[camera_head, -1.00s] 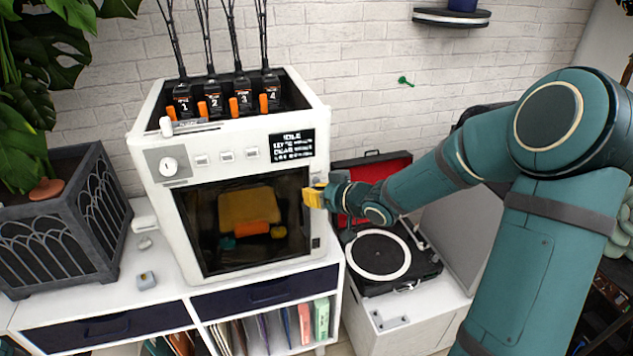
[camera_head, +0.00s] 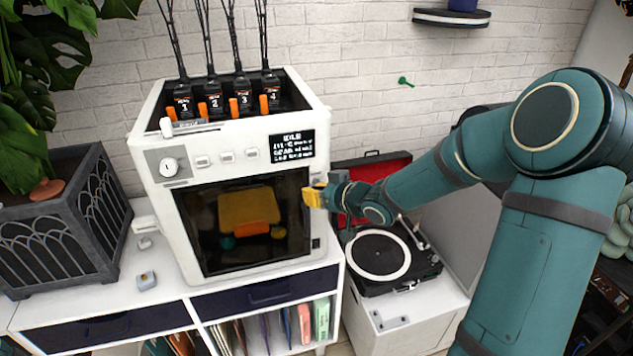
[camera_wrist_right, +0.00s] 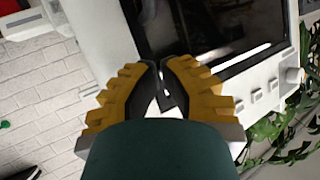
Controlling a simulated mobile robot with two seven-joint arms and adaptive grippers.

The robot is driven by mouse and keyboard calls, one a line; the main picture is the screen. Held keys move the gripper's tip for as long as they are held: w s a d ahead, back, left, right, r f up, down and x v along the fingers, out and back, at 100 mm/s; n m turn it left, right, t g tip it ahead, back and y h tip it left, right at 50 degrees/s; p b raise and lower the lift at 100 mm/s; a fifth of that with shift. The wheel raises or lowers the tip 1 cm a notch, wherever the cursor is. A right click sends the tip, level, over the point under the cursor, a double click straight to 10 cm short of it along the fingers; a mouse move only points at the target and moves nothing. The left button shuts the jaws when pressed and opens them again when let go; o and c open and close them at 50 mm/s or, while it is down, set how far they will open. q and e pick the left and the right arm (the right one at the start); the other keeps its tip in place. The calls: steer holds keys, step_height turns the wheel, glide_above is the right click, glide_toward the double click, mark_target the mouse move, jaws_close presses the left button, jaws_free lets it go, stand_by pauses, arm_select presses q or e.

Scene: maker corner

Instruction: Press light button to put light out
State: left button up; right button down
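A white 3D printer (camera_head: 150,222) stands on the cabinet, with three small pale buttons, left (camera_head: 203,161), middle (camera_head: 227,156) and right (camera_head: 251,154), on its front panel. I cannot tell which is the light button. Objects show behind its dark window (camera_head: 200,255); whether a lamp is lit is unclear. My right gripper (camera_head: 310,196), with yellow fingers, is beside the window's right edge, below and right of the buttons. In the wrist view its fingertips (camera_wrist_right: 158,68) are together and empty, and the buttons (camera_wrist_right: 257,97) lie to the right. My left gripper is out of view.
A knob (camera_head: 168,167) is left of the buttons and a text display (camera_head: 292,146) is right of them. A record player (camera_head: 420,262) stands below my right arm. A dark planter (camera_head: 95,215) is at left. Space before the printer front is clear.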

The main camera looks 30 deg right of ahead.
steer(key=shift+w, duration=0.3)
steer(key=shift+w+d, duration=0.1)
stand_by(0.4)
steer(key=shift+s, duration=0.55)
steer(key=shift+s, duration=0.1)
steer(key=shift+s+a, duration=0.3)
steer(key=shift+s, duration=0.65)
steer(key=shift+s+a, duration=0.25)
steer(key=shift+s, duration=0.7)
steer(key=shift+s+a, duration=0.3)
steer(key=shift+s, duration=0.65)
